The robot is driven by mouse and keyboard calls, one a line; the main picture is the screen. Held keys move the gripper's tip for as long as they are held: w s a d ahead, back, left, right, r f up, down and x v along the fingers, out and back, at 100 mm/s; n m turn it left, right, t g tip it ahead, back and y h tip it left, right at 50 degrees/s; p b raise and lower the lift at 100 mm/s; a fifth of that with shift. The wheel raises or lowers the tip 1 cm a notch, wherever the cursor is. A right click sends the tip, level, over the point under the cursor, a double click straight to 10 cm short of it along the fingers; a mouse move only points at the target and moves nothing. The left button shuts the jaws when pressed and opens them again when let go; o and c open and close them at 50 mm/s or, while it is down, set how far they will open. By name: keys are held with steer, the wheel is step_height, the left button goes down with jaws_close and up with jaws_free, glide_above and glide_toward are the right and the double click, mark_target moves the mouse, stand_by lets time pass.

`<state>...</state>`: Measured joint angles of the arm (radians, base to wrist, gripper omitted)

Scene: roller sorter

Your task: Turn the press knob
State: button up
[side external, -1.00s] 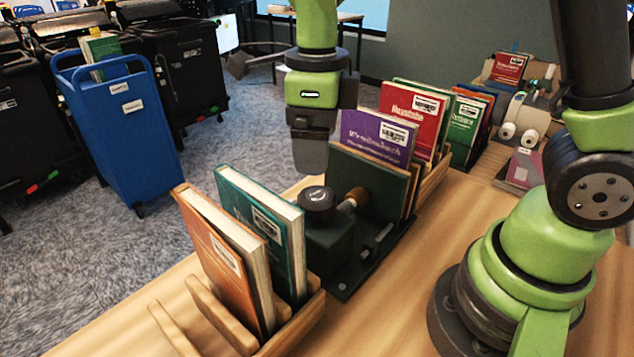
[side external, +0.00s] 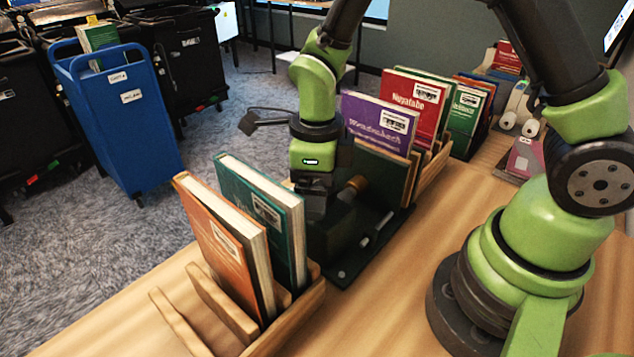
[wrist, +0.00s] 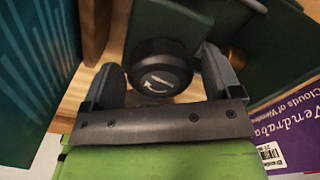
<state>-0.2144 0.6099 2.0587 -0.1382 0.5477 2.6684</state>
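The press knob (wrist: 158,72) is round and black, with a white curved-arrow mark on its top in the wrist view. It sits on the dark green press (side external: 335,240), between the fingers of my gripper (wrist: 160,60). One finger is on each side of the knob, with what looks like a narrow gap at each, so the gripper looks open around it. In the side view my gripper (side external: 314,205) points down over the press and hides the knob. A brass-coloured part (side external: 354,187) sticks out beside it.
An orange book (side external: 225,250) and a teal book (side external: 265,215) stand in a wooden rack (side external: 290,325) close to my gripper's left. Purple (side external: 378,122), red (side external: 415,100) and green books stand behind the press. The table front is clear.

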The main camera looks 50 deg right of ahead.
steer(key=c, duration=0.8)
steer(key=n, duration=0.4)
steer(key=shift+n, duration=0.4)
steer(key=o, duration=0.9)
steer(key=shift+o, duration=0.2)
step_height(320, 180, up, 9)
steer(key=shift+f, duration=0.15)
steer(key=shift+r, duration=0.65)
